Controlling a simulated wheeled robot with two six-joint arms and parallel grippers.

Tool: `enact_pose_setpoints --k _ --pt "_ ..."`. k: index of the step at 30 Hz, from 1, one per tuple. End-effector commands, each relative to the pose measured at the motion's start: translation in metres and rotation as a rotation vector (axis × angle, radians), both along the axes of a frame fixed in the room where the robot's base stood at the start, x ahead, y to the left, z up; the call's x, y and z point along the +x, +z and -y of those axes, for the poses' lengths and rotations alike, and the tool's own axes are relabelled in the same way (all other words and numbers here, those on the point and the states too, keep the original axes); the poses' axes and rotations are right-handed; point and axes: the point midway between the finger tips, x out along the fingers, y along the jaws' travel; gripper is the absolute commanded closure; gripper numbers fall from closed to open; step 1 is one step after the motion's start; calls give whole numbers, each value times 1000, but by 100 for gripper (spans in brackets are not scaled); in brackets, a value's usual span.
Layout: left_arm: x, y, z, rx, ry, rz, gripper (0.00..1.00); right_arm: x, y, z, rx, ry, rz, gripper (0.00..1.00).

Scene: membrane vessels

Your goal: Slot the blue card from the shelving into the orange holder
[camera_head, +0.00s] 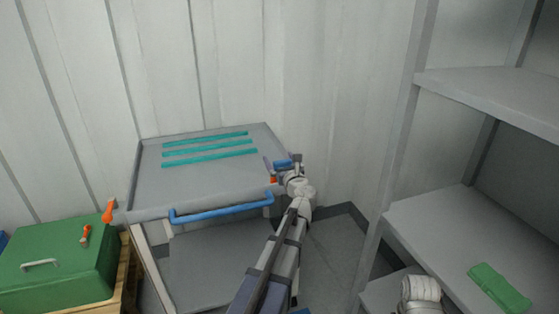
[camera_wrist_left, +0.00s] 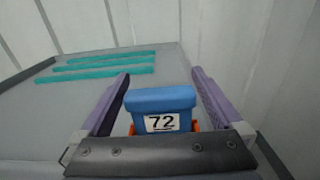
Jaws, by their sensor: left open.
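The blue card (camera_wrist_left: 160,108), with a white label reading 72, stands between the fingers of my left gripper (camera_wrist_left: 160,75) in the left wrist view. The fingers are open, with a gap on each side of the card. Parts of the orange holder (camera_wrist_left: 195,126) show at both sides of the card's lower end. The card looks seated in it, though my gripper's dark body hides the base. In the head view, the blue card (camera_head: 283,163) and orange holder (camera_head: 274,179) are at the cart's right edge, partly covered by my left gripper (camera_head: 288,171).
The grey cart (camera_head: 200,187) has teal strips (camera_head: 208,151) on top and a blue handle (camera_head: 222,210) in front. A green box (camera_head: 60,265) stands at left. Grey shelving (camera_head: 450,230) at right holds a green cloth-like piece (camera_head: 498,287). A pale wall is behind.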

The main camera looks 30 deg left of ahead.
Motion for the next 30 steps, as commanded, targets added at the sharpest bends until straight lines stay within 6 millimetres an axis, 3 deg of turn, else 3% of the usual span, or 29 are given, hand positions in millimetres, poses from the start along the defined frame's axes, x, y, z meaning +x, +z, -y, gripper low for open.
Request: enact_pose_setpoints --k 8,18,30 --pt "-16 0 17 0 -1 0 0 0 0 0 0 0 0 50" --pt "-49 0 56 0 -1 0 0 0 0 0 0 0 0 50" --pt "-51 0 59 0 0 0 0 0 0 0 0 0 0 50"
